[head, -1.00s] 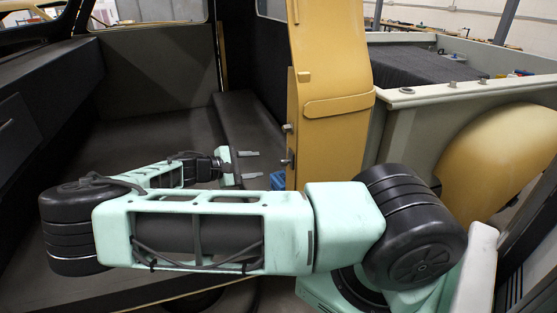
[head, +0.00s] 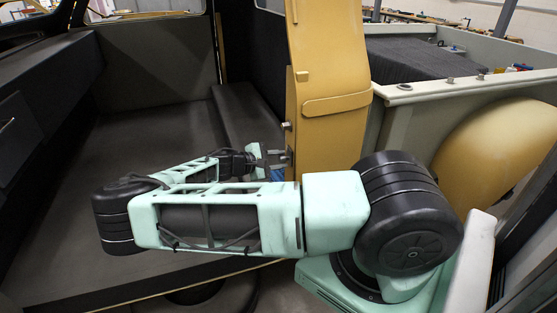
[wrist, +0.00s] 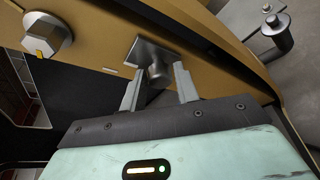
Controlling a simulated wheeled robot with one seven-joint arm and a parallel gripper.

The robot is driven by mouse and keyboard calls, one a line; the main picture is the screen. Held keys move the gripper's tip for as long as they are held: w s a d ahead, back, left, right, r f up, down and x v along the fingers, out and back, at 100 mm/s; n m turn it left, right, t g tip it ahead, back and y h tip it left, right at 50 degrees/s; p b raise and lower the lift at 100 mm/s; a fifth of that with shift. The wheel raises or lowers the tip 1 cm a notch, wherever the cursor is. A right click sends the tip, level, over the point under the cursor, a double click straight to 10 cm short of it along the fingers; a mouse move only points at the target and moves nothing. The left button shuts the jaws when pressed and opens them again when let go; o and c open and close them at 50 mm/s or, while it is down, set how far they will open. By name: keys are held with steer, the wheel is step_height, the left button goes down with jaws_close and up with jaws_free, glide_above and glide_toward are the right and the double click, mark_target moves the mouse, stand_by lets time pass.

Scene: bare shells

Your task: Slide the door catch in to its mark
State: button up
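The door catch (wrist: 157,70) shows in the wrist view as a short grey cylinder on a square grey plate, on the edge of the yellow door (wrist: 95,55). My gripper (wrist: 159,82) has one finger on each side of the cylinder. The fingers are apart, with narrow gaps seeming to show beside the cylinder; contact cannot be told. A small pale mark (wrist: 110,70) lies on the door edge, left of the plate. In the head view my gripper (head: 279,158) is at the door's edge (head: 327,130), and the catch is mostly hidden there.
A round grey knob (wrist: 48,36) with an orange line sits farther left on the door edge in the wrist view; a knob (head: 287,126) shows above my gripper in the head view. A grey metal post (wrist: 272,32) stands at upper right. The dark cab floor is clear.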

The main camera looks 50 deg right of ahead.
jaws_close()
steer(key=w, duration=0.1)
steer(key=w+d+b, duration=0.1)
steer(key=w+b, duration=0.1)
steer(key=shift+d, duration=0.25)
steer(key=o, duration=0.5)
jaws_free()
steer(key=shift+d, duration=0.1)
steer(key=shift+s, duration=0.1)
steer(key=b+v, duration=0.4)
steer(key=v, duration=1.3)
steer(key=shift+a+b, duration=0.25)
steer(key=shift+b, duration=0.15)
